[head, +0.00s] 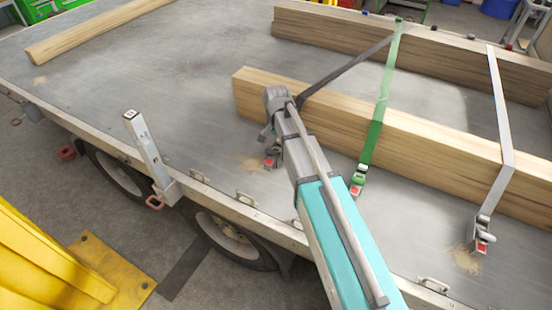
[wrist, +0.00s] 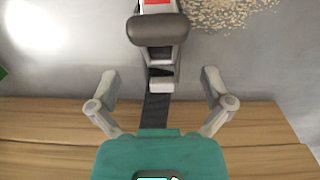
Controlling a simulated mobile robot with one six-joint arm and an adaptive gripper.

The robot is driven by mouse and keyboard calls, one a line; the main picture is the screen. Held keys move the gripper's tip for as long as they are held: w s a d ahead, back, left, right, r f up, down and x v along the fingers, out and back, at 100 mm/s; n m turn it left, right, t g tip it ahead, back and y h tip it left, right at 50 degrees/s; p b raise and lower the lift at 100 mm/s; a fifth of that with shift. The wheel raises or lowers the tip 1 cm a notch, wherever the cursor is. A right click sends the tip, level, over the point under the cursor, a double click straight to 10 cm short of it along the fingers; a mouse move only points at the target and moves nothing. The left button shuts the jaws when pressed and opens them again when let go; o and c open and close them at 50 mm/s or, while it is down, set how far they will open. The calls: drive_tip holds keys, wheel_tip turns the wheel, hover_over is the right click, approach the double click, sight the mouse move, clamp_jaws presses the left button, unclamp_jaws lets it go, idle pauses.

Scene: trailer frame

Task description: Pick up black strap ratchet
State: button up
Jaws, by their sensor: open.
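The black strap ratchet (head: 271,158), grey with a red patch, hangs at the near side of the front wooden beam, partly hidden by my arm in the head view. In the wrist view the ratchet (wrist: 158,32) is at the top centre, with a dark rounded handle and a red part at the upper edge. Its black strap (head: 345,68) runs over the beams, and the strap (wrist: 157,108) also shows below the ratchet. My gripper (wrist: 162,80) is open, its fingers spread on either side of the strap and the ratchet's lower end. Contact cannot be told.
A green strap with its ratchet (head: 358,183) and a white strap with its ratchet (head: 482,238) lie to the right. The front beam (head: 420,140) is close to my gripper. A metal post (head: 145,150) stands at the trailer's edge.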

drive_tip(key=shift+f, duration=0.2)
idle(0.3)
drive_tip(key=shift+w+f+b, duration=0.1)
drive_tip(key=shift+f+b, duration=2.45)
drive_tip(key=shift+b, duration=0.05)
drive_tip(key=shift+c, duration=0.3)
drive_tip(key=c, duration=1.3)
